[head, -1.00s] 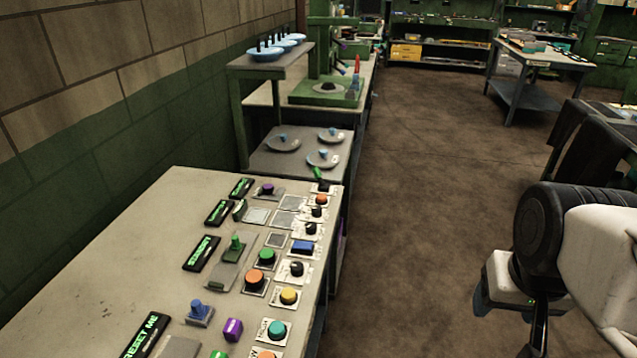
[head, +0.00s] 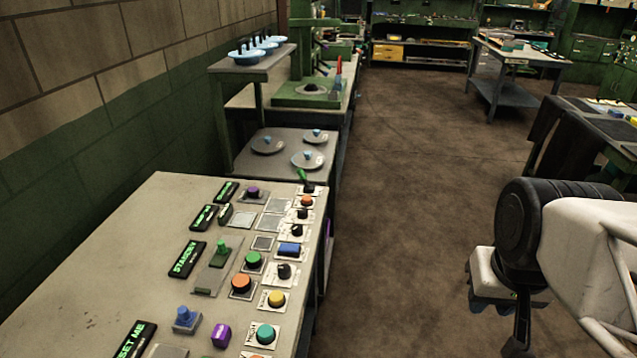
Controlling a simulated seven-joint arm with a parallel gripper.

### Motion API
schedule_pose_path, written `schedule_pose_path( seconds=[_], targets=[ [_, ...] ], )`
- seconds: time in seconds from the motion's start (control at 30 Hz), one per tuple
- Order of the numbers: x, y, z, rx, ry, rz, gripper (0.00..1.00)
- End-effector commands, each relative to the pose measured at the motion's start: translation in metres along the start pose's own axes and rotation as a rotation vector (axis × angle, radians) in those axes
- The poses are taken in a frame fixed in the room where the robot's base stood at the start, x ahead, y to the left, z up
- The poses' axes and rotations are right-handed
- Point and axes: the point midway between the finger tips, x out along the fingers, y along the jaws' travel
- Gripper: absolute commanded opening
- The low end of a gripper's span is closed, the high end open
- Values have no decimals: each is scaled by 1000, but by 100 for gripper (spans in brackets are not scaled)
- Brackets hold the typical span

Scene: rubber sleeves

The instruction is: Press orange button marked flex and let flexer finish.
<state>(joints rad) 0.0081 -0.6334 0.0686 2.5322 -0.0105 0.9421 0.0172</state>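Several orange buttons show on the control bench (head: 90,265) at the left. One large orange button (head: 241,284) sits mid-panel beside a green button (head: 253,261). A smaller orange button (head: 306,201) is near the far right edge, and another orange button (head: 256,356) is cut off at the bottom. I cannot read which is marked flex. My gripper (head: 516,340) is at the lower right, over the floor and well apart from the bench. It is partly cut off, and its fingertips are not clear.
The bench also holds a yellow button (head: 276,299), a teal button (head: 265,333), a blue knob (head: 184,317) and a purple block (head: 221,335). Grey plates (head: 307,160) lie on a lower surface beyond. Open floor (head: 410,200) separates the bench from my arm.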

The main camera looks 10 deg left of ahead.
Motion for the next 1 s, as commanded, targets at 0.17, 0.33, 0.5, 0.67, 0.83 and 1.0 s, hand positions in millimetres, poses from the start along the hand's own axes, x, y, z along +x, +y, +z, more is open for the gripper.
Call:
schedule_pose_path(
  seconds=[0.17,0.33,0.5,0.67,0.83,1.0],
  targets=[
    [0,0,0,0,0,0,2],
    [0,0,0,0,0,0,0],
    [0,0,0,0,0,0,0],
    [0,0,0,0,0,0,0],
    [0,0,0,0,0,0,0],
    [0,0,0,0,0,0,0]
  ],
)
